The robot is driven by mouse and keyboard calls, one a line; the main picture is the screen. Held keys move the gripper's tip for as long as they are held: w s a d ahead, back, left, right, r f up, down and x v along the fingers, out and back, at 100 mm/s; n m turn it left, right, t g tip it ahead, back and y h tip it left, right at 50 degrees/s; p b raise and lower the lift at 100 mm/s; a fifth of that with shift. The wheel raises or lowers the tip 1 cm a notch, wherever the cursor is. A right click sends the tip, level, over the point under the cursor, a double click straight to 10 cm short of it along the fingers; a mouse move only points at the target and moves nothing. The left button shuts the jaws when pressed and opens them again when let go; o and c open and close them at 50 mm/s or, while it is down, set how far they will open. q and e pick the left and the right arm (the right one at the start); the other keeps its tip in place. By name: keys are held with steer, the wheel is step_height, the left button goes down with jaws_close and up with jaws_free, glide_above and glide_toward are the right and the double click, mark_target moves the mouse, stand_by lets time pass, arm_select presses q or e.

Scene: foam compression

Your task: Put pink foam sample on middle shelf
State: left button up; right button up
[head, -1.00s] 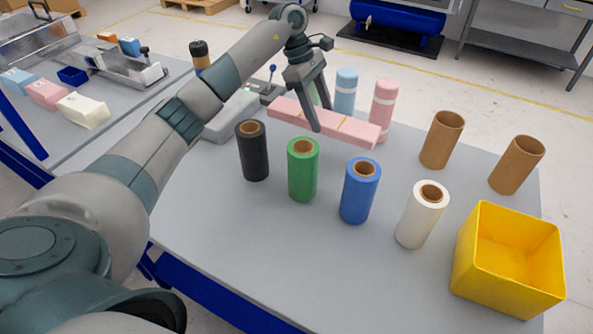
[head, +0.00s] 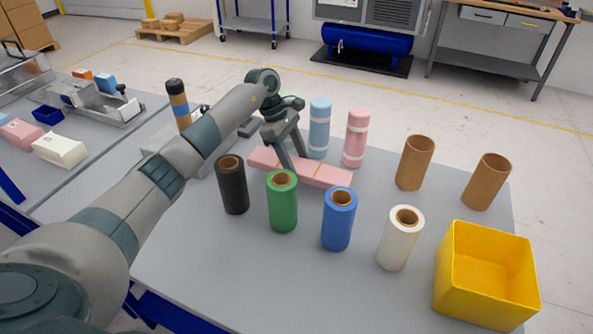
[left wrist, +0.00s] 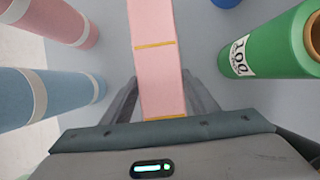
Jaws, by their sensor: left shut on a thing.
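A long pink foam bar (head: 325,175) with thin yellow bands lies level behind the black and green rolls in the head view. My left gripper (head: 294,165) is shut on it from above, near its middle. In the left wrist view the bar (left wrist: 158,70) runs away between the two fingers (left wrist: 165,98). I cannot tell whether the bar touches the table. A pink block (head: 20,133) lies on the left table. A blue-posted rack (head: 252,24) with shelves stands at the back, partly cut off at the top. My right gripper is not in view.
Black (head: 232,188), green (head: 282,205), blue (head: 338,222) and white (head: 399,242) rolls stand in front of the bar. Light blue (head: 319,130) and pink (head: 356,138) rolls stand behind. A yellow bin (head: 487,300) is at right. The table's front left is clear.

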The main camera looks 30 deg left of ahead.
mark_target(294, 163)
arm_select(q)
steer(key=shift+f+p, duration=0.75)
steer(key=shift+f, duration=1.15)
steer(key=shift+f, duration=0.15)
steer(key=o, duration=1.1)
